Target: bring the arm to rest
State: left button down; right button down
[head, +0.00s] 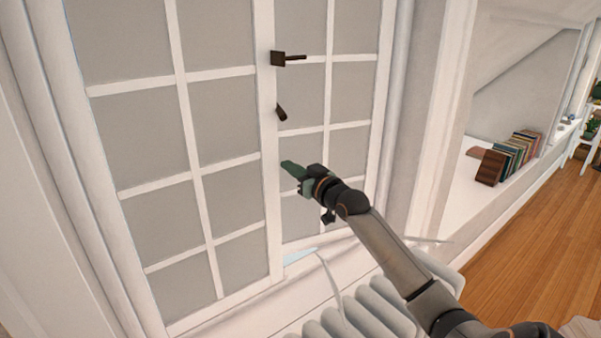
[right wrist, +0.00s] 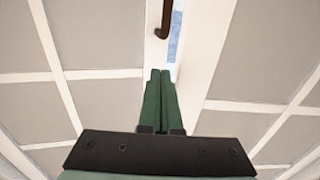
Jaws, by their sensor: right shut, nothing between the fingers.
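My right gripper (head: 290,168) is shut and empty, with its green fingers pointing left in front of the white window. In the right wrist view its two fingers (right wrist: 161,80) lie side by side and together. The white double window (head: 198,180) has grey panes and fills the left and middle of the head view. A dark brown handle (head: 288,58) sits above the gripper, and a second small dark handle (head: 281,112) sits lower on the frame. A brown handle end also shows in the right wrist view (right wrist: 165,22). My left gripper is not in view.
A white radiator (head: 375,308) stands below the window, under my right forearm. A row of books (head: 515,152) stands on a white ledge (head: 462,190) at the right. Wooden floor (head: 535,245) is clear at the far right. A narrow bluish gap (right wrist: 173,45) shows between the window leaves.

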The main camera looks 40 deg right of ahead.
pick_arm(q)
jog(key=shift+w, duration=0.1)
pick_arm(e)
jog(key=shift+s+a, duration=0.15)
jog(key=shift+s, duration=0.85)
jog(key=shift+s+a, duration=0.1)
jog(key=shift+s, duration=0.9)
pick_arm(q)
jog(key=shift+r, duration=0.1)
